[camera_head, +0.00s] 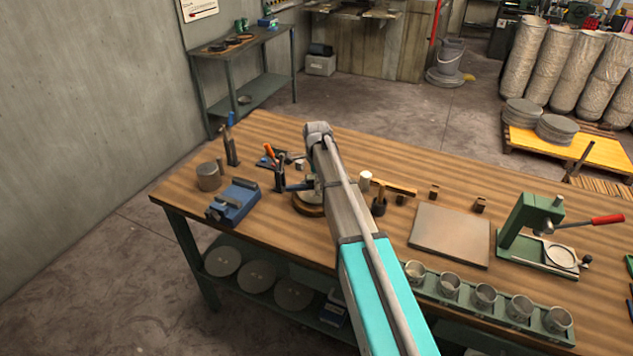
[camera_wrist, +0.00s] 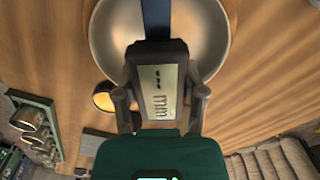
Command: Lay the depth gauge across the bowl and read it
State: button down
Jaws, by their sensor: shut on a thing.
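In the wrist view the metal bowl (camera_wrist: 212,38) fills the upper middle, its inside facing the camera. My gripper (camera_wrist: 165,95) is shut on a dark block with a pale slotted face, which I take to be the depth gauge (camera_wrist: 157,60). A dark blue bar (camera_wrist: 155,18) runs from the block across the bowl's opening to the top edge. I cannot tell whether the bar touches the rim. In the head view my own arm hides most of the bowl and my gripper; a round brown-edged base (camera_head: 305,207) shows beside it.
On the wooden bench (camera_head: 345,250) a blue vise (camera_head: 233,202) and a metal cylinder (camera_head: 208,176) stand left. A flat plate (camera_head: 449,235), a green press (camera_head: 528,222) with a red handle and a green rack of cups (camera_head: 520,308) lie right. Small upright tools crowd the bowl.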

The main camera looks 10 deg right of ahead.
jog(key=shift+f, duration=0.25)
dwell(0.8)
jog(key=shift+c, duration=0.4)
grip_release()
jog(key=shift+r, duration=0.2)
notch_tip(320, 180, up, 9)
jog(key=p, duration=0.8)
jog(key=shift+f, duration=0.2)
jog(key=s+r+p, duration=0.4)
jog(key=s, duration=1)
jog(key=shift+f, duration=0.1)
